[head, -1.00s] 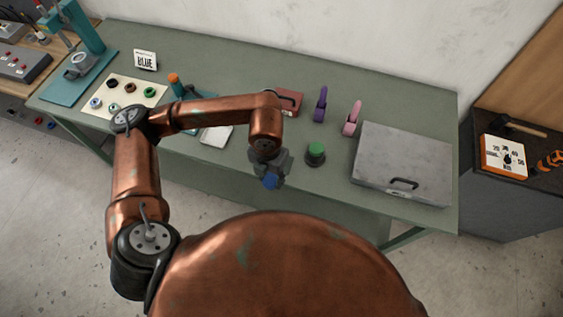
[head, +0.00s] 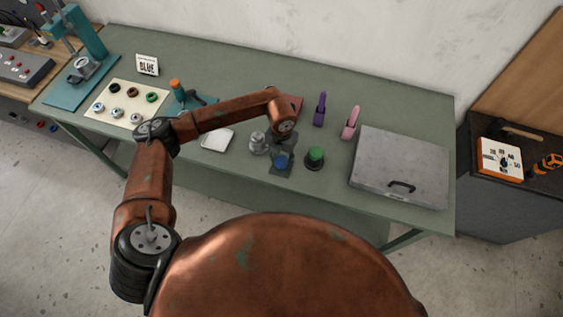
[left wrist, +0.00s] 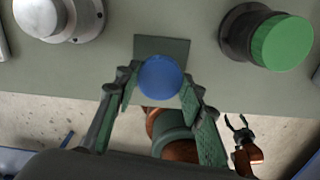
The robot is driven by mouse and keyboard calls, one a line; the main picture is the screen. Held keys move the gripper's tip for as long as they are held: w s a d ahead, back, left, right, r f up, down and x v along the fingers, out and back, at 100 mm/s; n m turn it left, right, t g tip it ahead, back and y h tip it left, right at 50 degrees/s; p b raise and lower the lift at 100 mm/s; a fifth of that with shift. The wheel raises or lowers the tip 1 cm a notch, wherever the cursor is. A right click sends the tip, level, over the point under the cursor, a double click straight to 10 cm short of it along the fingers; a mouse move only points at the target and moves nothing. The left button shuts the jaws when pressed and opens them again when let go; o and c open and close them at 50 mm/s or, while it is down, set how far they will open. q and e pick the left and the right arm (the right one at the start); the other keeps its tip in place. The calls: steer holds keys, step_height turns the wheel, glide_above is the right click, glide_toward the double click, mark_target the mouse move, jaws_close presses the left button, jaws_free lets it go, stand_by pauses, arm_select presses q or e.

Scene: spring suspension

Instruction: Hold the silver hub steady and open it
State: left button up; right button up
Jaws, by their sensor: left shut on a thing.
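The silver hub (head: 258,142) stands upright on the green table, just left of my left gripper (head: 281,162). It also shows at the top left of the left wrist view (left wrist: 58,14). My left gripper is shut on a blue round-topped part (left wrist: 161,77), above a dark square patch (left wrist: 160,46) on the table; whether the part touches it I cannot tell. Gripper and hub are apart. My right gripper (left wrist: 238,124) shows small and low in the left wrist view, its fingers apart and empty, beyond the table's front edge.
A green-topped dark cylinder (head: 315,157) stands close to the right. A grey lidded case (head: 400,165) fills the table's right end. Purple (head: 320,110) and pink (head: 351,124) tools stand behind.

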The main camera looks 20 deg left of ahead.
mark_target(282, 160)
arm_select(q)
step_height(282, 160, down, 3)
steer(key=shift+f+p, duration=0.1)
steer(key=shift+p, duration=0.4)
steer(key=shift+w, duration=0.1)
steer(key=shift+f, duration=0.2)
steer(key=o, duration=1.3)
steer(key=shift+r, duration=0.1)
